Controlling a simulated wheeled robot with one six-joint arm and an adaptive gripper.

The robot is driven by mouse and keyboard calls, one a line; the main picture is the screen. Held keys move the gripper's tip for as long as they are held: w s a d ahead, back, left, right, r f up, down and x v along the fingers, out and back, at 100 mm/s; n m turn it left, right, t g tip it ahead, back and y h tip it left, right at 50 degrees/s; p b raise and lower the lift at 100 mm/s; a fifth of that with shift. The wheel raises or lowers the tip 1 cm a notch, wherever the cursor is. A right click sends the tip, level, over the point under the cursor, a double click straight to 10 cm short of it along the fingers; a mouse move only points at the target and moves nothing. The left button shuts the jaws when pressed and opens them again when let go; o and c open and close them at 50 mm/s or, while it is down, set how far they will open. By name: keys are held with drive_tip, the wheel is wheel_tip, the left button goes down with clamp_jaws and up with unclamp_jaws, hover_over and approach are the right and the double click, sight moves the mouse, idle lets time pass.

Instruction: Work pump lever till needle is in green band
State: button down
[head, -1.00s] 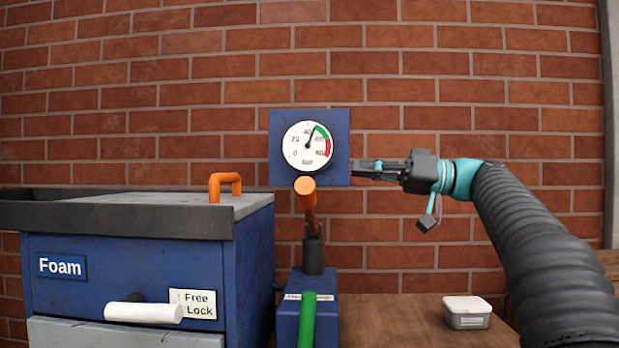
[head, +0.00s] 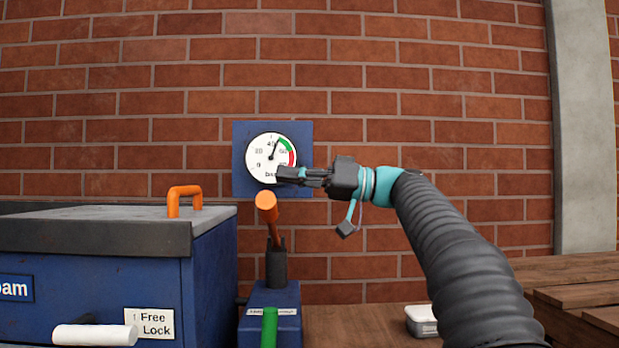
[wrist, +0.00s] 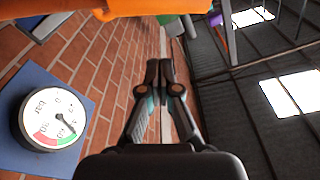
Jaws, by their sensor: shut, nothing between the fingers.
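The pump (head: 270,300) is a blue base with a dark socket and a raised lever with an orange grip (head: 266,203). An orange shape, apparently this grip, crosses the top of the wrist view (wrist: 170,6). The round white gauge (head: 262,150) hangs on a blue plate above the lever; it also shows at left in the wrist view (wrist: 38,112). Its needle points up and right, at or just short of the green band's start. My gripper (head: 280,174) is shut and empty, above and right of the grip, overlapping the gauge's lower right edge in the head view.
A green handle (head: 269,327) stands in front of the pump. A blue foam cabinet (head: 215,265) with an orange handle (head: 184,195) and white lever (head: 95,335) is at left. A small box (head: 421,322) sits on the wooden bench, partly behind my arm.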

drive_tip(key=a, duration=0.3)
drive_tip(key=shift+a+r, duration=0.1)
drive_tip(key=shift+r, duration=0.05)
drive_tip(key=shift+s+d+f+b, duration=0.2)
drive_tip(key=shift+f, duration=0.3)
drive_tip(key=shift+s+d+f+b, duration=0.15)
drive_tip(key=shift+s+d+f, duration=0.05)
drive_tip(key=shift+f, duration=0.3)
drive_tip(key=shift+s+d+f, duration=0.15)
drive_tip(key=shift+s+f, duration=0.2)
drive_tip(key=shift+f, duration=0.4)
